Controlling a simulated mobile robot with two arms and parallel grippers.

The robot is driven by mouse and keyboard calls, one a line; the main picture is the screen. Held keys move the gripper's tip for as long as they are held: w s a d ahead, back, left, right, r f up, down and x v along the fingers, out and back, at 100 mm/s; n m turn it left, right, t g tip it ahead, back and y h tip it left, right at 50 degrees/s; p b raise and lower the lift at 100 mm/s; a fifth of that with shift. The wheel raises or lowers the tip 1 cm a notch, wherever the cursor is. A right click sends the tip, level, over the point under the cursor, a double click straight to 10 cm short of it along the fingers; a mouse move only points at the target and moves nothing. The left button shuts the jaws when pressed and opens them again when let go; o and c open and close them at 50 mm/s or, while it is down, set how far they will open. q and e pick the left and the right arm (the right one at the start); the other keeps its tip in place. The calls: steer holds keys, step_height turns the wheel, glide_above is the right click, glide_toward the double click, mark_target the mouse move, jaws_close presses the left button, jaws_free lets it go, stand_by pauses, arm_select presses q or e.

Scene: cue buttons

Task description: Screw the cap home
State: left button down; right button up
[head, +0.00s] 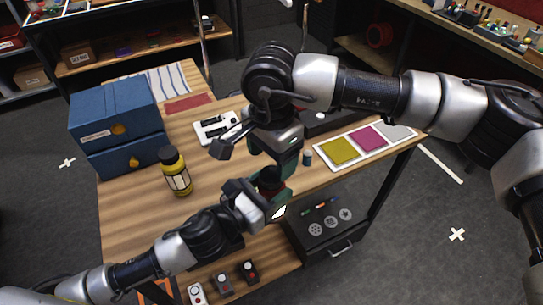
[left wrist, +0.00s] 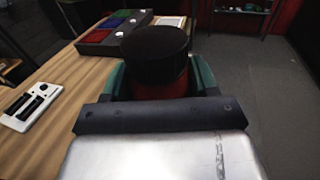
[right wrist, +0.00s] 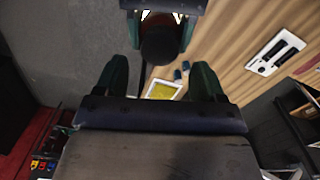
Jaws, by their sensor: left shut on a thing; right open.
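A red bottle (head: 284,196) with a black cap (head: 269,179) is in my left gripper (head: 268,201), near the table's front edge. In the left wrist view the black cap (left wrist: 155,52) sits on top of the red body (left wrist: 166,86), between the green fingers (left wrist: 160,80). I cannot tell how tightly the cap sits. My right gripper (head: 283,158) is just above it, pointing down. In the right wrist view its fingers (right wrist: 160,80) are apart with nothing between them, and the black cap (right wrist: 160,40) shows beyond them.
A yellow bottle with a black cap (head: 175,171) stands upright on the wooden table (head: 135,215). Blue boxes (head: 117,126) are behind it at left. A white panel (head: 215,128) and a tray with coloured pads (head: 367,143) lie on the table. Button boxes (head: 223,284) are at the front.

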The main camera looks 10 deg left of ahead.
mark_target(271, 174)
step_height(271, 174, up, 4)
steer(key=shift+f+n, duration=0.25)
steer(key=shift+n, duration=0.55)
steer(key=shift+f, duration=4.05)
steer(key=c, duration=0.9)
steer(key=o, duration=1.1)
steer(key=shift+c, duration=0.2)
